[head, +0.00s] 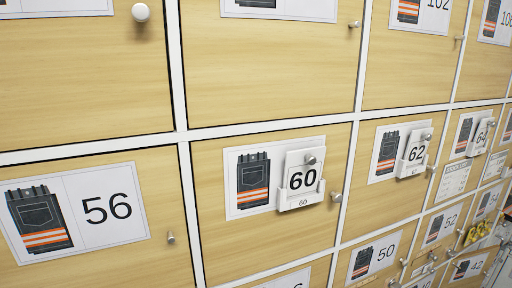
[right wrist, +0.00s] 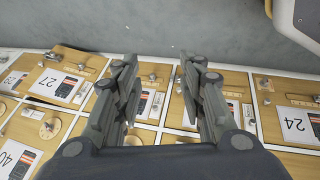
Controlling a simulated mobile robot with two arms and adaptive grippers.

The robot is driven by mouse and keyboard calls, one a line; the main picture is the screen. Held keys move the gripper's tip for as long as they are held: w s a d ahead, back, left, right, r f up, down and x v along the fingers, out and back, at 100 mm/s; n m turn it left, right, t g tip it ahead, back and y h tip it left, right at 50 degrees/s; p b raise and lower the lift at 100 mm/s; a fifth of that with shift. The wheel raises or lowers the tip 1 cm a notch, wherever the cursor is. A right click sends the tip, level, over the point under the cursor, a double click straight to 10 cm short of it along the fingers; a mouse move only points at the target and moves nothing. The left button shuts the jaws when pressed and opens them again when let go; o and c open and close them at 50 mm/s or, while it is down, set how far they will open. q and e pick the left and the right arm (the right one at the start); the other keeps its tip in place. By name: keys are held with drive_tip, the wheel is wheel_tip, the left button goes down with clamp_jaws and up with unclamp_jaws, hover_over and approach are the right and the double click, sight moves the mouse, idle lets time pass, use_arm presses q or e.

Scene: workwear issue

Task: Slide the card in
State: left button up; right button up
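In the head view, a white card printed 60 (head: 302,179) stands upright in a small white holder (head: 302,204) on a wooden locker door. The holder is also marked 60, and a round peg (head: 310,159) shows at the card's top. Similar cards 62 (head: 416,151) and 64 (head: 482,133) stand in holders on doors to the right. My right gripper (right wrist: 158,66) shows in the right wrist view, its fingers apart with nothing visible between them, in front of locker doors. My left gripper is in neither view.
Door 56 (head: 92,209) has a picture label and a knob (head: 170,238) but no card holder in sight. In the right wrist view, doors labelled 27 (right wrist: 50,84) and 24 (right wrist: 299,125) flank the gripper. A plain grey surface (right wrist: 160,22) fills the top.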

drive_tip(key=s+a+f+m+g, duration=0.1)
drive_tip(key=s+a, duration=0.3)
drive_tip(key=s, duration=0.4)
drive_tip(key=s+a+f+m+g+y, duration=0.1)
drive_tip(key=s+a+f+g, duration=0.2)
drive_tip(key=s, duration=0.5)
drive_tip(key=shift+s+a+f, duration=0.3)
drive_tip(key=shift+a+f, duration=0.1)
